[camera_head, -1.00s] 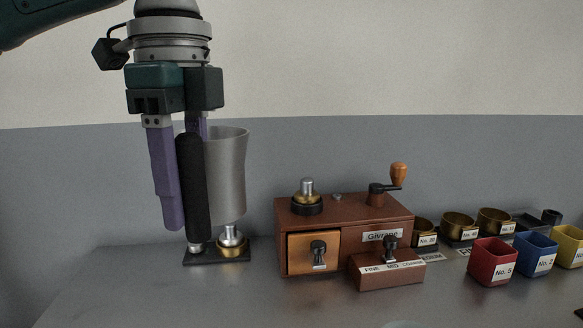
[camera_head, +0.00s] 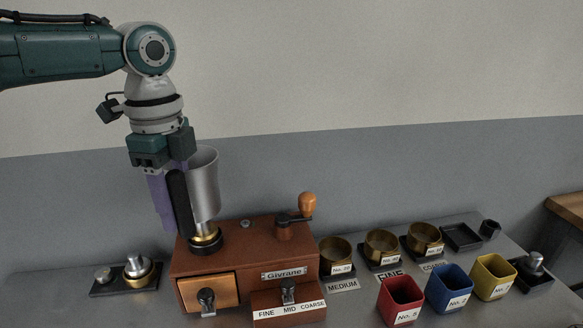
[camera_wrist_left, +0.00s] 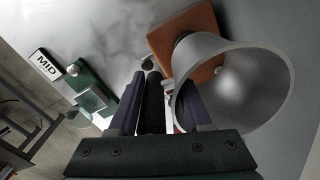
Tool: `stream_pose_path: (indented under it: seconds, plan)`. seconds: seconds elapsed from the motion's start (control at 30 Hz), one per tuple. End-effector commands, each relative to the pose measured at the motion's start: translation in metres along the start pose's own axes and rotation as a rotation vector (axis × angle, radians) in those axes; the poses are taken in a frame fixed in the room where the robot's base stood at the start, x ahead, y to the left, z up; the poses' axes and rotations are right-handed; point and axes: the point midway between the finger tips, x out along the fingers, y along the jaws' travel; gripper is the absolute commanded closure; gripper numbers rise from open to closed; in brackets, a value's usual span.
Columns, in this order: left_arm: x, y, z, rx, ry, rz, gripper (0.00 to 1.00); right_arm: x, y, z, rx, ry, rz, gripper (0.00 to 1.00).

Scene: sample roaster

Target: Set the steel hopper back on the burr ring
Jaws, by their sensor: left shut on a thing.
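The steel hopper (camera_head: 204,187) is upright over the left part of the brown grinder's top (camera_head: 250,232). It is a grey flared cup with a black handle (camera_head: 180,202). My left gripper (camera_head: 168,215) is shut on that handle, with purple fingers around it. The burr ring (camera_head: 205,242), black with brass above it, is directly under the hopper. I cannot tell whether the hopper touches it. In the left wrist view the hopper (camera_wrist_left: 240,80) is at the right, its handle (camera_wrist_left: 151,105) between the fingers. My right gripper is not in view.
A black stand (camera_head: 108,290) with brass and steel parts is left of the grinder. The grinder's crank (camera_head: 307,204) rises right of the hopper. Brass cups (camera_head: 335,253) and red (camera_head: 400,300), blue (camera_head: 450,288) and yellow (camera_head: 494,277) bins stand at the right.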

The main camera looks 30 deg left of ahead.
Motion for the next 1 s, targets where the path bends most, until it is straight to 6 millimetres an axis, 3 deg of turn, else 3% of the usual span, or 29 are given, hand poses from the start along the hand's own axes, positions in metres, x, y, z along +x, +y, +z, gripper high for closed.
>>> stream_pose_path:
  seconds: [0.2,0.7,1.0]
  plan:
    - [-0.003,0.0,0.0,0.009,-0.001,0.0,1.0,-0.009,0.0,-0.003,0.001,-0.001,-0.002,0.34]
    - [0.05,0.0,-0.001,0.009,0.0,-0.001,1.0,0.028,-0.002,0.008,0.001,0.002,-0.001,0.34]
    - [0.058,0.0,0.0,0.008,-0.001,-0.002,1.0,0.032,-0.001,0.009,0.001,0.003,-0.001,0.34]
